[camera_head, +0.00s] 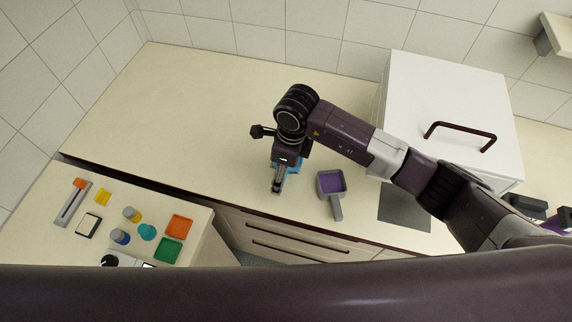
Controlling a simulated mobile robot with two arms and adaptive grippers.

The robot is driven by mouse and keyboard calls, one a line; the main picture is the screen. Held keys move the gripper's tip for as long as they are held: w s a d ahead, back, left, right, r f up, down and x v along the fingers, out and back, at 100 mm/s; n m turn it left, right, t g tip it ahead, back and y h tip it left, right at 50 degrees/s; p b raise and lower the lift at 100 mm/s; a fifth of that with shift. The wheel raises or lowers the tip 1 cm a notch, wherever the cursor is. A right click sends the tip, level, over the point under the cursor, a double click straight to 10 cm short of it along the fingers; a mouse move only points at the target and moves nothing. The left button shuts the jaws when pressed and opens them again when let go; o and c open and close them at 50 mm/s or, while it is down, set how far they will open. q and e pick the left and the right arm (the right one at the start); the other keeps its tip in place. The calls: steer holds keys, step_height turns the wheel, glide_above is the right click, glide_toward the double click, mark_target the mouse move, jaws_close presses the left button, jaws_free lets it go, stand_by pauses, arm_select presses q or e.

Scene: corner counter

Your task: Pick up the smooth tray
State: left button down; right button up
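I cannot tell for sure which object is the smooth tray. A small orange square tray (179,226) and a green square tray (168,250) lie on the left counter. My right gripper (277,186) points down over the main counter, far to the right of both. A blue object (293,166) lies under and behind this gripper, mostly hidden by it. Whether the fingers are open, shut or touching it is unclear. My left gripper is out of view.
A purple scoop-like container with a grey handle (331,183) lies right of my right gripper. A white box with a dark handle (449,110) stands further right, near a dark flat plate (404,207). Small items crowd the left counter. The main counter's left part is clear.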

mark_target(290, 170)
steer(key=f, duration=0.1)
steer(key=f+b, duration=0.1)
steer(key=f, duration=0.1)
steer(key=shift+w+f, duration=0.25)
steer(key=shift+f, duration=0.1)
steer(key=shift+w+a+f+b, duration=0.1)
steer(key=shift+a+f+b, duration=0.05)
steer(key=shift+f+b, duration=0.3)
steer(key=c, duration=1.5)
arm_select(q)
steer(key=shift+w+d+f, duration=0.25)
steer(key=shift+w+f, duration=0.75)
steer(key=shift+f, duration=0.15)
